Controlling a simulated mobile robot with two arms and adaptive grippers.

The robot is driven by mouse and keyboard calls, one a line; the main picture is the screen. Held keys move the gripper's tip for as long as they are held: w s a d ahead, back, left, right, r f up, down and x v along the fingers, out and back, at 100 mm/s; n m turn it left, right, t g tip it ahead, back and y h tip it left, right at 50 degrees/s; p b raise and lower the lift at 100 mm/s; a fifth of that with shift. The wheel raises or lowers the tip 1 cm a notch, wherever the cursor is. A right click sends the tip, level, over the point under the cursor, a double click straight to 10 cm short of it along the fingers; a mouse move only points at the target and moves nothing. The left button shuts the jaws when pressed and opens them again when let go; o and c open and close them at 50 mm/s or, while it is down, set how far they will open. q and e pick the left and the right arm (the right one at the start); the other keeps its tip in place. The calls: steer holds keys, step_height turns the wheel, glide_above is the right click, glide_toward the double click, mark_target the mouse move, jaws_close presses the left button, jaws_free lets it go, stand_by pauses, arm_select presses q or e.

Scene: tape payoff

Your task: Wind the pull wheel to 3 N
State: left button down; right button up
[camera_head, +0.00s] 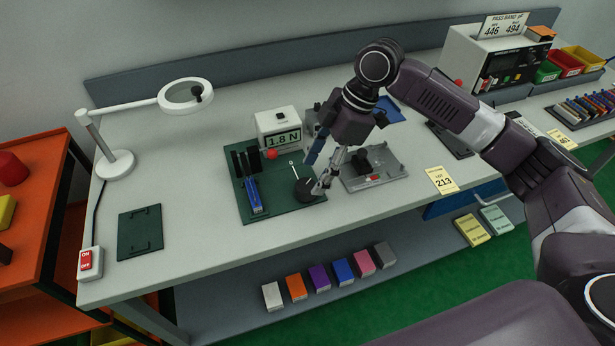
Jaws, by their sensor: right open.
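A small force gauge (283,139) with a white body stands at the back of a green board (277,211); its display reads 1.8 N. A dark round piece (304,190), which looks like the pull wheel, sits at the board's front right. A thin pale strip runs from near the gauge toward it. My right gripper (322,186) reaches down from the right and is open, its fingertips close beside the dark wheel. I cannot tell whether they touch it. My left gripper is not in view.
A grey fixture plate (375,172) lies right of the gripper. A blue-handled tool (253,195) stands on the board's left. A magnifier lamp (116,163), dark green plate (140,232) and switch box (89,262) are farther left. The bench front between them is clear.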

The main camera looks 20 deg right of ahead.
mark_target(307, 185)
steer(key=x, duration=0.4)
steer(key=shift+w, duration=0.2)
steer(key=shift+f, duration=0.2)
steer(key=shift+a, duration=0.1)
steer(key=c, duration=1.2)
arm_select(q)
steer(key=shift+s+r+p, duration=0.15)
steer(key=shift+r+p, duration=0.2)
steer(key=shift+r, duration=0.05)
arm_select(e)
steer(key=shift+o, duration=0.2)
